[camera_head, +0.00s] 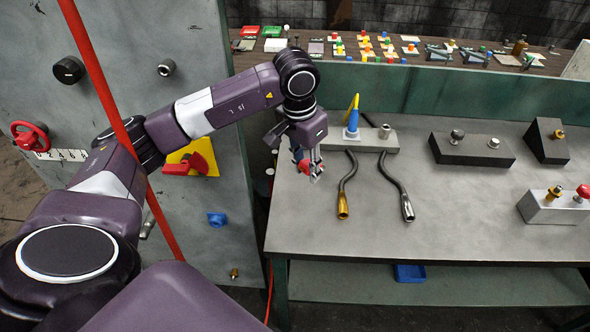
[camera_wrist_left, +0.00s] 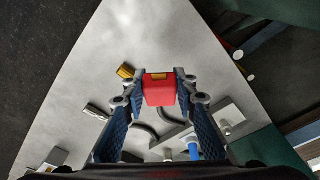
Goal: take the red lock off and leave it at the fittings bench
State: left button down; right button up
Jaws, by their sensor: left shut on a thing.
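The red lock (camera_wrist_left: 160,93) is a small red block between my left gripper's fingertips in the left wrist view, with a brass-coloured part at its top. In the head view only a small red bit of it (camera_head: 304,166) shows beside the fingers. My left gripper (camera_head: 314,174) is shut on the lock, pointing down over the left end of the grey fittings bench (camera_head: 460,225). Whether the lock touches the bench top cannot be told. My right gripper is not in view.
Two bent hoses (camera_head: 347,185) (camera_head: 396,186) lie just right of my gripper. Behind is a grey block with a blue-and-yellow fitting (camera_head: 351,119). Dark blocks (camera_head: 472,149) and a light block (camera_head: 553,207) stand further right. The bench's front middle is clear. A grey panel (camera_head: 205,235) stands left.

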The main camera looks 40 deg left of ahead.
pick_arm(q)
jog(key=shift+s+a+f+m+g, duration=0.2)
jog(key=shift+s+a+f, duration=0.05)
jog(key=shift+a+f, duration=0.25)
jog(key=shift+s+a+f+m+g, duration=0.25)
jog(key=shift+a+f, duration=0.1)
jog(key=shift+a, duration=0.25)
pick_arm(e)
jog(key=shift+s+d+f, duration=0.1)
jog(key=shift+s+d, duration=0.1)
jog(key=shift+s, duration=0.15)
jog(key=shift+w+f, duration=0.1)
pick_arm(q)
jog(key=b, duration=0.7)
send_over(297, 207)
notch_tip(297, 207, down, 7)
jog(key=shift+s+r, duration=0.1)
jog(key=shift+f+b, duration=0.55)
jog(key=shift+f, duration=0.3)
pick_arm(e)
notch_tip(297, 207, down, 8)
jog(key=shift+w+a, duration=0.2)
pick_arm(q)
jog(key=shift+f+b, duration=1.05)
jog(key=shift+f, duration=0.15)
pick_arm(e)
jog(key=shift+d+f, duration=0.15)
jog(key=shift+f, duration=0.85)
